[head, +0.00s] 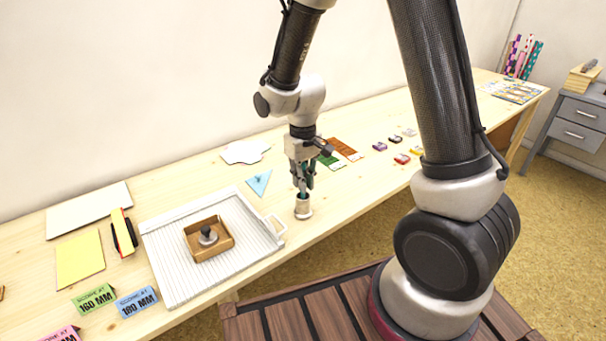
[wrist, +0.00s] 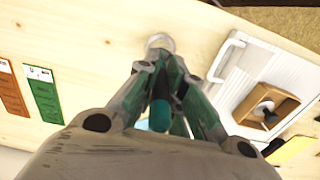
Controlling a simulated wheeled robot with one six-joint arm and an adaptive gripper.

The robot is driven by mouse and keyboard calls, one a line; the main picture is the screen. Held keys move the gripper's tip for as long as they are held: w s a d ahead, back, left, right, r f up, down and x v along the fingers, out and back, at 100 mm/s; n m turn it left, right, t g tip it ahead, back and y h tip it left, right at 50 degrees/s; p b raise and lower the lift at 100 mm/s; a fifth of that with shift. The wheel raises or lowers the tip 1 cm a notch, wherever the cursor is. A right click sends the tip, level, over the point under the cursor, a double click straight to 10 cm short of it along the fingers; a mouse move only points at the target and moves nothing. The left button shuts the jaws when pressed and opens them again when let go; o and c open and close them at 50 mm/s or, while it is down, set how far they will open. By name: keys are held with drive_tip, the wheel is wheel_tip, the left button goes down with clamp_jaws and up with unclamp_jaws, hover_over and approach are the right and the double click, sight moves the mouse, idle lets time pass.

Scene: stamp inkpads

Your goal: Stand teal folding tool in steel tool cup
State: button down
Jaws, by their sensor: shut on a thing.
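The teal folding tool (wrist: 160,114) is held upright between the fingers of my gripper (head: 302,174). My gripper is shut on it and points down. The steel tool cup (head: 303,208) stands on the table near its front edge, directly below my gripper. The tool's lower end meets the cup's mouth in the head view; how deep it reaches inside is hidden. In the wrist view the cup's rim (wrist: 160,42) shows just beyond the fingertips.
A white scoring board (head: 170,262) with a wooden tray (head: 207,252) lies left of the cup. A blue triangle (head: 259,183) lies behind it. Green and brown cards (head: 345,149) and small inkpads (head: 402,158) lie to the right. The table's front edge is close.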

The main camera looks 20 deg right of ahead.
drive_tip(key=shift+f, duration=0.15)
drive_tip(key=c, duration=1.4)
unclamp_jaws()
drive_tip(key=shift+c, duration=0.2)
wheel_tip(320, 180, up, 12)
